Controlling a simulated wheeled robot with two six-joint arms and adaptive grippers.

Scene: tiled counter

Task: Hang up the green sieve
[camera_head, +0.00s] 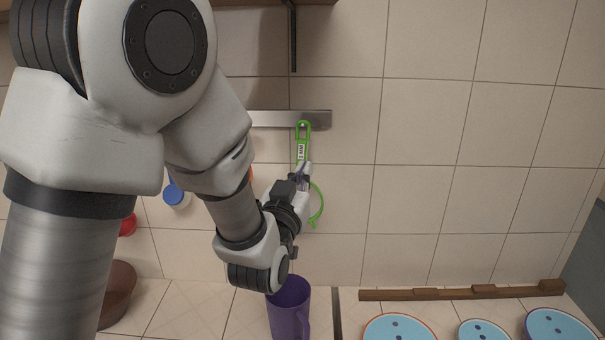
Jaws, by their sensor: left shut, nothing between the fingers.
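The green sieve (304,133) is upright against the tiled wall, with its handle loop at the metal rail (318,119). It appears to hang there; the hook itself is too small to make out. A pale label shows on its handle, and part of its green rim (319,205) shows lower down. My left gripper (303,172) is shut and empty, in front of the lower handle, and hides much of the sieve's bowl. Whether the fingers touch the sieve I cannot tell. My right gripper is not in view.
A brown bowl (118,293), a red item (128,224) and a blue-and-white item (175,195) are at left. A wooden rack (430,294) and blue round plates (400,328) lie at right. The wall right of the sieve is clear.

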